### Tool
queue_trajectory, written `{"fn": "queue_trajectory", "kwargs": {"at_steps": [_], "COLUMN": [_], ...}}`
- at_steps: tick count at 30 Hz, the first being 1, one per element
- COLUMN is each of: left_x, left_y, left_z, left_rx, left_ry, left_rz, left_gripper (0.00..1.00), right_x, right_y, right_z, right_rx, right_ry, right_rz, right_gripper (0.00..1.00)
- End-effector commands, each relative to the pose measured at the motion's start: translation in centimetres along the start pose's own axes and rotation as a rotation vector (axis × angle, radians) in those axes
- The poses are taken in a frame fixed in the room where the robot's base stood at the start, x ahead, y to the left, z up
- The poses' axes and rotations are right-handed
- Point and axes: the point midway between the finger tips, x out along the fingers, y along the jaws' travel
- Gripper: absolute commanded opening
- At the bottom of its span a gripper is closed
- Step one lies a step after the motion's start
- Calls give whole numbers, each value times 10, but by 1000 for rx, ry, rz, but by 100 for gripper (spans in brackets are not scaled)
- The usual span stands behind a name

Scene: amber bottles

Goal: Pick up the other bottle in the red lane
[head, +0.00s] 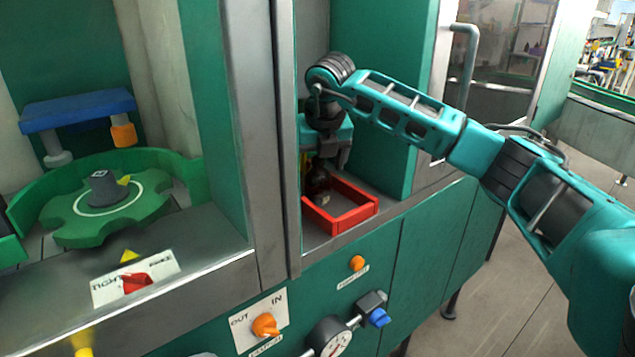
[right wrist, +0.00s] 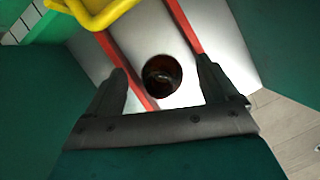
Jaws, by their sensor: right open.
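An amber bottle (right wrist: 162,76) shows from above in the right wrist view, standing between the red walls of the red lane (right wrist: 188,30). In the head view the bottle (head: 319,183) is a dark shape inside the red lane (head: 352,218), mostly covered by my gripper. My right gripper (right wrist: 164,92) is open, with one finger on each side of the bottle in the right wrist view. In the head view the right gripper (head: 327,160) points down over the lane. I cannot tell whether the fingers touch the bottle. My left gripper is not in view.
The lane sits in a narrow bay between a grey post (head: 286,140) and a green wall (head: 385,100). A yellow bar (right wrist: 95,14) is close by in the right wrist view. A green star wheel (head: 105,208) stands in the left bay. Knobs (head: 265,325) line the front panel.

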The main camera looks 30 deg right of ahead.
Motion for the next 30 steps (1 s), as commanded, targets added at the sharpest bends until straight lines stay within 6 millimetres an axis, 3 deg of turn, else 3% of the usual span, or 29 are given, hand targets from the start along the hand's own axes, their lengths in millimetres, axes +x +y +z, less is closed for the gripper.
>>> {"fn": "queue_trajectory", "kwargs": {"at_steps": [6, 13, 30], "left_x": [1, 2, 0], "left_y": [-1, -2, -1], "left_z": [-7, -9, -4], "left_rx": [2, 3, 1], "left_ry": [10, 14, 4], "left_rz": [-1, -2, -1], "left_gripper": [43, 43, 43], "right_x": [22, 23, 23], "right_y": [0, 0, 0], "right_z": [0, 0, 0], "right_rx": [0, 0, 1], "right_ry": [1, 0, -1], "right_rz": [-1, 0, 0], "right_gripper": [87, 87, 32]}}
